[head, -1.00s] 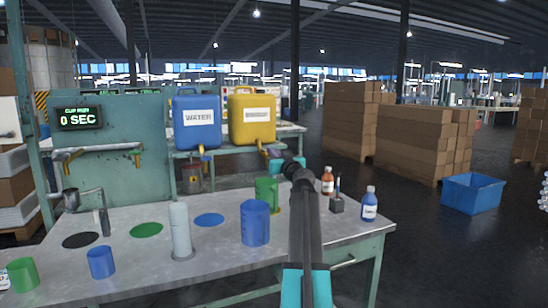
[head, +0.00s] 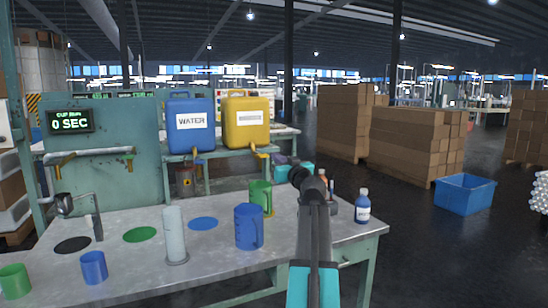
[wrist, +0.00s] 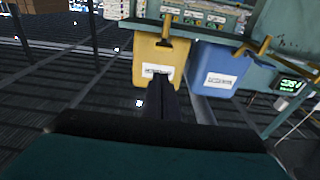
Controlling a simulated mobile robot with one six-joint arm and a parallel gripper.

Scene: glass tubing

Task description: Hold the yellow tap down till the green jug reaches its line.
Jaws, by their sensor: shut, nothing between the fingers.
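The yellow container (head: 246,133) stands on the back shelf, with its yellow tap (head: 259,152) at its lower front. In the wrist view it appears upside down, with the tap (wrist: 168,22) at the top. The green jug (head: 260,197) stands upright on the table below the tap, over a yellow spot (head: 271,213). Its line and fill level cannot be made out. My gripper (wrist: 163,78) is shut and empty, its fingers overlapping the yellow container's label in the wrist view. In the head view its fingertips are hidden; it appears apart from the tap, to its right.
A blue water container (head: 191,137) stands left of the yellow one. A blue jug (head: 249,228), a grey cylinder (head: 174,236) and a blue cup (head: 94,267) stand on the table. The timer (head: 70,121) reads 0 SEC.

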